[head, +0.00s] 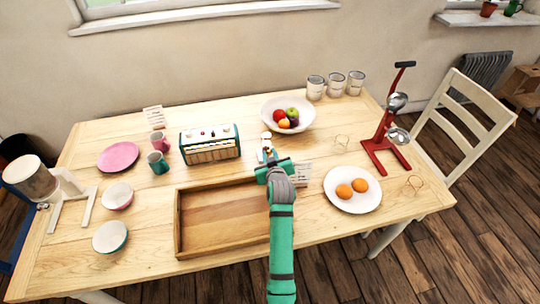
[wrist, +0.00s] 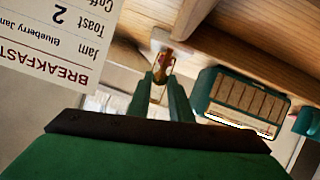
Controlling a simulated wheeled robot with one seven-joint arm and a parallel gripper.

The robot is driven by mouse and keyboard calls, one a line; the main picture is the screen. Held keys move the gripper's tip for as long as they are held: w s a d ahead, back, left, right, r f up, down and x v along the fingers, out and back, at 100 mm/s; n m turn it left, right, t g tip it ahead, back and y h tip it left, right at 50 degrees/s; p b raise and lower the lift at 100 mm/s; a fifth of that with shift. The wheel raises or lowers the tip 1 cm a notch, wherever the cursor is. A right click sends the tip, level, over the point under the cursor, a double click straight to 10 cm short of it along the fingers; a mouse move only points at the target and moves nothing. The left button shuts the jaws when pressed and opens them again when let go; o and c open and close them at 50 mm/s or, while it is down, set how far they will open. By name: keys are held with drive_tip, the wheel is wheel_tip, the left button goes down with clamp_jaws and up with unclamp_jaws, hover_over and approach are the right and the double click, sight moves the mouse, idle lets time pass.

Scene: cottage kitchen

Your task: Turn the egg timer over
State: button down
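The egg timer (head: 267,143), a small pale-framed hourglass, stands upright on the table behind my gripper. It also shows in the wrist view (wrist: 166,56), which sees the table upside down; amber sand shows near its table end. My gripper (head: 271,166) reaches to it from the front, low over the table. In the wrist view my two green fingers (wrist: 162,78) stand close together on either side of the glass and appear shut on it. The finger contact itself is partly hidden.
A menu card (head: 304,173) stands just right of my gripper, also large in the wrist view (wrist: 55,38). A wooden tray (head: 178,225) lies front left. A radio (head: 210,146), fruit bowl (head: 270,106) and plate of eggs (head: 345,203) are nearby.

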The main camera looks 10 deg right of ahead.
idle(0.3)
drive_tip(key=shift+d+m+y, duration=0.2)
drive_tip(key=shift+m+y, duration=0.55)
drive_tip(key=shift+m, duration=0.25)
drive_tip(key=shift+d+m+y, duration=0.15)
drive_tip(key=shift+m+y, duration=0.6)
drive_tip(key=shift+m, duration=0.25)
drive_tip(key=c, duration=1.6)
unclamp_jaws()
drive_tip(key=shift+s, duration=0.1)
drive_tip(key=v, duration=1)
drive_tip(key=shift+s+d+r, duration=0.1)
drive_tip(key=shift+s, duration=0.25)
